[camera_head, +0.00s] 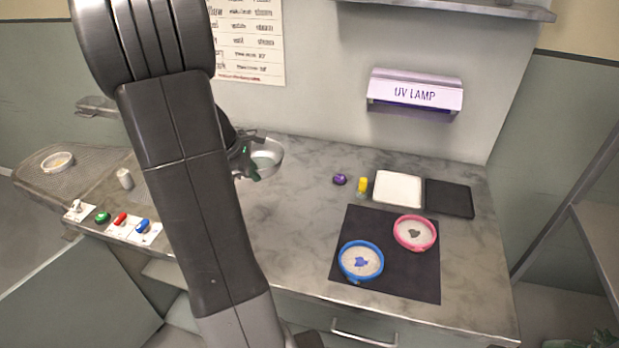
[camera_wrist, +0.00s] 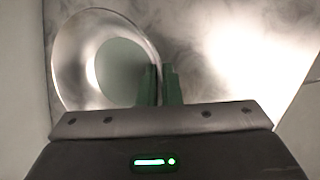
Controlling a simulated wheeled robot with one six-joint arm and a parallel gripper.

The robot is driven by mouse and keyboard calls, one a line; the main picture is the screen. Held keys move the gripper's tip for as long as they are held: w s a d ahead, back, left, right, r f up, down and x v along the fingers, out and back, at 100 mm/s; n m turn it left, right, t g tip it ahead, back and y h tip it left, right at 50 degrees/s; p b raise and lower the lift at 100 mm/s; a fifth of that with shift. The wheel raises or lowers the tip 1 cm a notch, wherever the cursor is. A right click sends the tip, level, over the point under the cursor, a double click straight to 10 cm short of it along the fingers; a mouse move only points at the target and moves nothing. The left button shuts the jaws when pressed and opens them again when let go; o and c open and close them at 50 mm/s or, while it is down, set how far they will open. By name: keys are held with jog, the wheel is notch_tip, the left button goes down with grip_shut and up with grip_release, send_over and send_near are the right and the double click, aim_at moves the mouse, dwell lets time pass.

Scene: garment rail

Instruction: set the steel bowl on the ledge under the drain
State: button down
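The steel bowl (camera_head: 268,157), shiny with a pale green inside, is at the back of the counter by the wall, right of my arm. In the wrist view the bowl (camera_wrist: 75,60) fills the upper left. My gripper (camera_head: 244,165) is at the bowl's near left side. Its green fingers (camera_wrist: 159,85) are close together, with the bowl's rim running between them. Whether the bowl touches the counter cannot be told. A perforated grate (camera_head: 95,160), possibly the drain, is at the left counter end. A pale ledge (camera_head: 160,270) shows below the counter's front edge, partly hidden by my arm.
A shallow dish (camera_head: 57,162) sits on the grate, and a small white jar (camera_head: 124,178) stands near it. Colored buttons (camera_head: 121,219) line the front left edge. A black mat (camera_head: 387,284) holds blue and pink dishes. A UV lamp (camera_head: 415,92) juts from the wall. The middle counter is clear.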

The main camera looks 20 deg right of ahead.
jog(key=f, duration=0.6)
jog(key=shift+w+d+f, duration=0.1)
jog(key=shift+d, duration=0.3)
jog(key=shift+f+b, duration=0.4)
jog(key=shift+f, duration=1.35)
jog(key=shift+f, duration=0.2)
jog(key=c, duration=1.6)
grip_release()
jog(key=shift+r, duration=0.1)
